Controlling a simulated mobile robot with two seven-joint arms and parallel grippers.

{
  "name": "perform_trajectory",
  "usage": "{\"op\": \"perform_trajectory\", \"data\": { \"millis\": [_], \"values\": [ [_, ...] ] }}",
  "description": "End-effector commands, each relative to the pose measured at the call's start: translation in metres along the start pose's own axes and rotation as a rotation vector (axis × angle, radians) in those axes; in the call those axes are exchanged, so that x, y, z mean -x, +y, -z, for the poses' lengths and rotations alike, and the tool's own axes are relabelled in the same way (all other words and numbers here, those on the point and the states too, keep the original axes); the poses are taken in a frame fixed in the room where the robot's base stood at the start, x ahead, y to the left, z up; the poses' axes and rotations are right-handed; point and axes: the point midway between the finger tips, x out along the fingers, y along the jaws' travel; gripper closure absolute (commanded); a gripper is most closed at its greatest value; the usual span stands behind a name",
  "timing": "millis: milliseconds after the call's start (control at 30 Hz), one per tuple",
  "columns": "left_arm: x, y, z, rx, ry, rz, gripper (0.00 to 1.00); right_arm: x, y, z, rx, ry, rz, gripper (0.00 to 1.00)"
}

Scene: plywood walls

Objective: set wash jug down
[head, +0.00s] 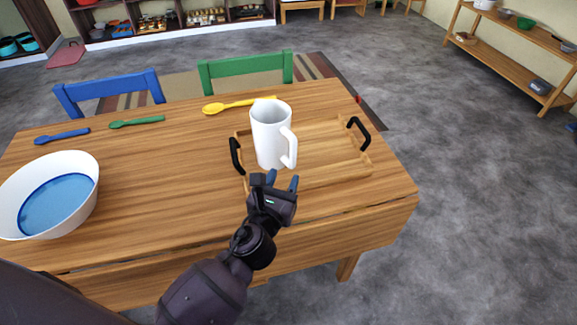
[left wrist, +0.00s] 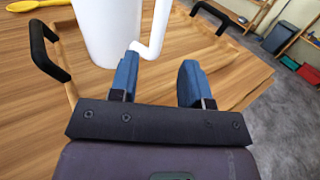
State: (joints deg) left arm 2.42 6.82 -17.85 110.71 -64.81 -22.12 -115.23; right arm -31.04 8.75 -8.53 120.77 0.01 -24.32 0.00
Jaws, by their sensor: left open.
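The white wash jug (head: 268,135) stands upright at the left part of the wooden tray (head: 335,172), which has black handles. Its handle faces right and toward me. My left gripper (head: 283,181) is open, just in front of the jug's base, with nothing seen between its fingers. In the left wrist view the jug (left wrist: 108,30) rises beyond the blue fingertips (left wrist: 158,75), with the lower end of its handle close to the left finger. I cannot tell whether they touch. The jug's top is cut off there. My right gripper is not in view.
A white basin (head: 85,190) with blue water stands at the table's left. Blue (head: 62,136), green (head: 137,122) and yellow (head: 225,106) spoons lie toward the back. Blue and green chairs stand behind the table. The tray's right part is clear.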

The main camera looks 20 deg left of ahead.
Motion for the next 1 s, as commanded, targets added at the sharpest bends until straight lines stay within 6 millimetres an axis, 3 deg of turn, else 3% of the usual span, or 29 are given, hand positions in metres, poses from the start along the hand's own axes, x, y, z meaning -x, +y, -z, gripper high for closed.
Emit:
{"op": "perform_trajectory", "data": {
  "millis": [300,1000],
  "values": [
    [0.021,0.0,0.0,0.001,0.0,0.0,0.56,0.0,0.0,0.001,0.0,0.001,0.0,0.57],
    [0.021,0.0,0.0,0.001,0.0,0.0,0.56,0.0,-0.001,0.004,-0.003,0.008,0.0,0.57]
  ]
}}
